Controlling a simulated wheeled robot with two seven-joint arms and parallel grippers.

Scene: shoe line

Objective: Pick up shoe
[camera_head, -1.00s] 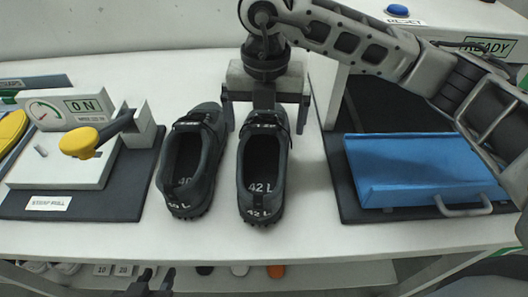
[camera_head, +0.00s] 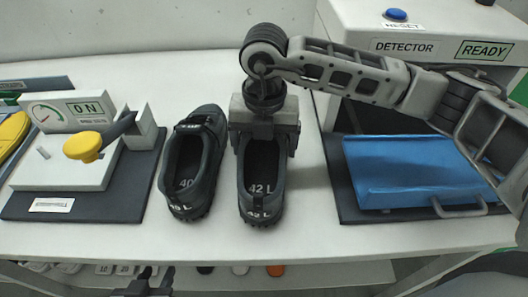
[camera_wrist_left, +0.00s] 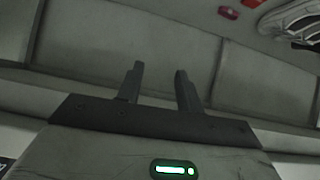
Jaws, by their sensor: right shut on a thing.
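Two dark grey shoes stand side by side on the white table in the head view. The shoe appears to rest on the table. My left gripper (camera_head: 146,283) is low at the bottom edge of the head view, below the table's front edge. In the left wrist view its two fingers (camera_wrist_left: 158,85) stand apart with nothing between them.
A blue tray (camera_head: 410,170) with a handle lies on a dark mat at the right, before the detector (camera_head: 415,48). A white device with a gauge and yellow-knobbed lever (camera_head: 84,146) stands at the left. A shelf with small items (camera_head: 240,270) is under the table.

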